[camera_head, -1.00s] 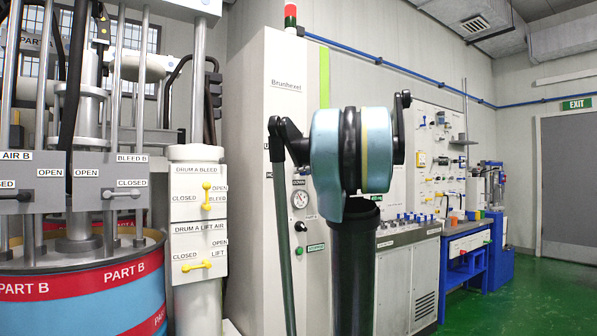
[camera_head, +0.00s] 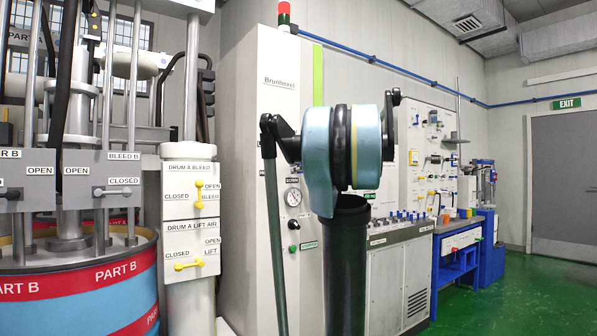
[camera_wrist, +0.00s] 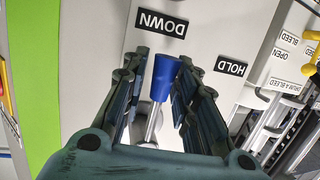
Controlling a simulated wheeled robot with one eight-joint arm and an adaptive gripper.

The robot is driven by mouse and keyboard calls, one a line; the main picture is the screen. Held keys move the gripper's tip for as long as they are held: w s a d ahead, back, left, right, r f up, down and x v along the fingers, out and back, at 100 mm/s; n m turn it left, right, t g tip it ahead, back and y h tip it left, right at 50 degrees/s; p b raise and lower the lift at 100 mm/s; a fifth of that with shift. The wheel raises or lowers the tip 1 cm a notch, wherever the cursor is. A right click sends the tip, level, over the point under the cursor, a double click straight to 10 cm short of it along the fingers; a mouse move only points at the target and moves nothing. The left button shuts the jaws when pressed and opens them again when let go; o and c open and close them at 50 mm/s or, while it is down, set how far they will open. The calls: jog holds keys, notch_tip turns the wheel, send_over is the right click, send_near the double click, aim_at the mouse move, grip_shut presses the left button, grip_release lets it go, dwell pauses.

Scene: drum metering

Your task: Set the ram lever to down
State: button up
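The ram lever shows in the wrist view as a blue tapered knob (camera_wrist: 164,78) on a metal shaft. It stands between the two fingers of my gripper (camera_wrist: 164,85). The fingers are spread to either side of it. The right finger is close to the knob, and contact there cannot be told. A narrow gap shows on the left. The DOWN label (camera_wrist: 162,23) is just above the knob in the picture, and the HOLD label (camera_wrist: 231,66) is to its right. In the head view my arm hides the lever and gripper.
A tall white cabinet (camera_head: 262,140) stands behind my arm. To its left are the drum A bleed panel (camera_head: 190,188), the lift air panel (camera_head: 190,248) and the Part B drum (camera_head: 70,290). Green floor (camera_head: 510,285) is clear at right.

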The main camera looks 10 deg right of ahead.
jog(key=shift+o, duration=1)
jog(key=v, duration=1.2)
jog(key=shift+w, duration=0.15)
